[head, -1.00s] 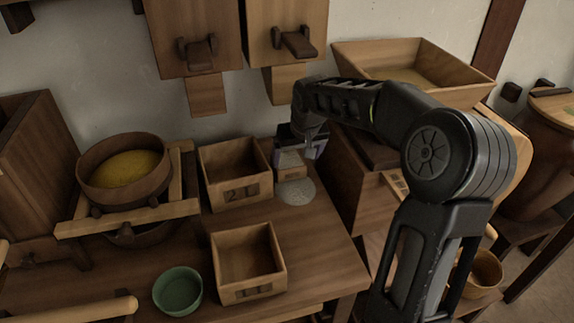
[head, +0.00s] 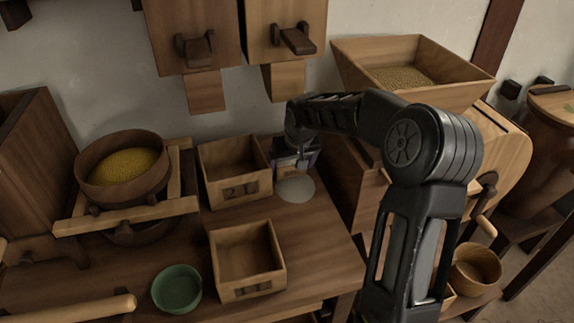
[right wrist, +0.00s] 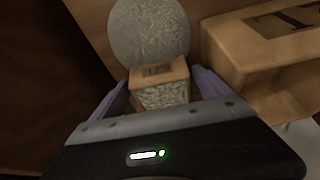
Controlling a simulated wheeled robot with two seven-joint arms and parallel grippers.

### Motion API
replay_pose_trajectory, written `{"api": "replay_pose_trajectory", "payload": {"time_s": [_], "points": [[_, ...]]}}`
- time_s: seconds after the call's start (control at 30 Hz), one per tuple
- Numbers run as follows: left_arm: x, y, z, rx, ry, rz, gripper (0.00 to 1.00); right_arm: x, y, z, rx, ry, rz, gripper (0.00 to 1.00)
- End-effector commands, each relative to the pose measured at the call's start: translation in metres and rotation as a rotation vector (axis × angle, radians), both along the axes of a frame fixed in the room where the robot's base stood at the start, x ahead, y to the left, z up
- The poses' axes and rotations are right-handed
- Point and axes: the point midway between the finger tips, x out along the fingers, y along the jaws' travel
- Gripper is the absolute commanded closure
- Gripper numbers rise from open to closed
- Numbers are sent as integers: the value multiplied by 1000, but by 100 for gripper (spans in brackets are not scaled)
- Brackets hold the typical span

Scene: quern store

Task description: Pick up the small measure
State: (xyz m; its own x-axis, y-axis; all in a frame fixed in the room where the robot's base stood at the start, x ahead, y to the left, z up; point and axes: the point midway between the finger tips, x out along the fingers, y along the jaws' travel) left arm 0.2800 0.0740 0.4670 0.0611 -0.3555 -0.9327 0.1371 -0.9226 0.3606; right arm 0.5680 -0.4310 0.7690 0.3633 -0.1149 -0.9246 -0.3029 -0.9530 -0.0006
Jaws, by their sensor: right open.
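The small measure is a small square wooden box (right wrist: 158,72) with a dark mark on one side and pale, grainy contents in its top. In the right wrist view it sits between the two purple fingers of my right gripper (right wrist: 161,84), which is open with one finger on each side. I cannot tell whether the fingers touch it. In the head view my right gripper (head: 296,158) is over the back of the bench and mostly hides the measure. A round grey disc (head: 296,188) lies just in front of it. My left gripper is out of view.
A larger marked wooden box (head: 232,190) stands close at the left of my right gripper. Another (head: 247,290) stands nearer the front, beside a green bowl (head: 177,289). A wooden cabinet is close on the right. A round tub (head: 124,185) of yellow meal stands left.

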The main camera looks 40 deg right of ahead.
Motion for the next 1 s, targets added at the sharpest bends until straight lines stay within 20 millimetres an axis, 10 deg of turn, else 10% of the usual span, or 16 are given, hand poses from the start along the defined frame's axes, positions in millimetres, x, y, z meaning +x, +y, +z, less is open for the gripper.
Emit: {"api": "replay_pose_trajectory", "payload": {"time_s": [0.73,1.0], "points": [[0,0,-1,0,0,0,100,5,-2,-12,-1,-2,0,11],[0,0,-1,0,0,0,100,5,-2,-12,-1,-2,0,33]]}}
